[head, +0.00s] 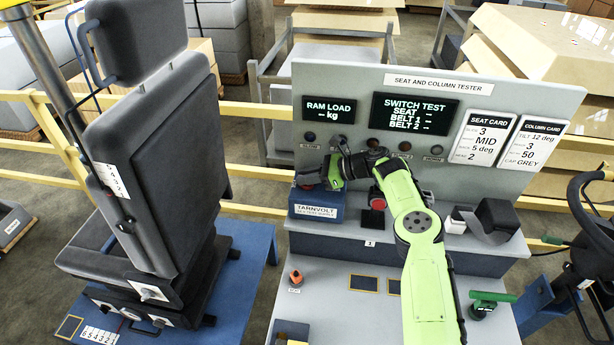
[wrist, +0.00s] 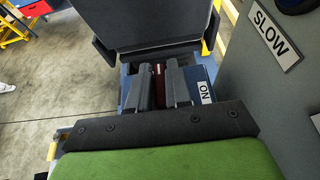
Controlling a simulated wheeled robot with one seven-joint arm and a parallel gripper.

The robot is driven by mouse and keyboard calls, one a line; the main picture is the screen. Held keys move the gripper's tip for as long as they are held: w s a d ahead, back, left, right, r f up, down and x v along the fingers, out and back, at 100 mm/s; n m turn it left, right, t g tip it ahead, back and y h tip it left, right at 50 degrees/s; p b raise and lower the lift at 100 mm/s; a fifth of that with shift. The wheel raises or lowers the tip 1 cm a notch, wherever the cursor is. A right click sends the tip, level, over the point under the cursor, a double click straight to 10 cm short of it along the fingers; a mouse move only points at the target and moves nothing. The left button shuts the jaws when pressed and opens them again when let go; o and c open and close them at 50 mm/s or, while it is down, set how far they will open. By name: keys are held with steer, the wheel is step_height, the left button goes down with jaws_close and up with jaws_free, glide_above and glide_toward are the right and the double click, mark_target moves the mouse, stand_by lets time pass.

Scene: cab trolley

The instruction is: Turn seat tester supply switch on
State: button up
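The seat supply box (head: 316,208) is a blue box labelled TARNVOLT on the left of the tester's ledge. A red part shows at its top in the head view, partly hidden by my gripper (head: 322,178). In the wrist view the blue box (wrist: 200,76) carries a white ON label (wrist: 206,92) to the right of my fingers. My gripper's two grey fingers (wrist: 159,92) stand a little apart, with a dark red strip (wrist: 159,72) in the gap between them. I cannot tell whether they touch it. The switch's position is not clear.
The tester panel (head: 350,88) with lit displays and a row of knobs rises close behind my gripper. A red button on a black base (head: 372,218) stands right of the box. A black seat (head: 160,150) is at left. An orange-topped control (head: 296,276) stands in front.

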jaws_close()
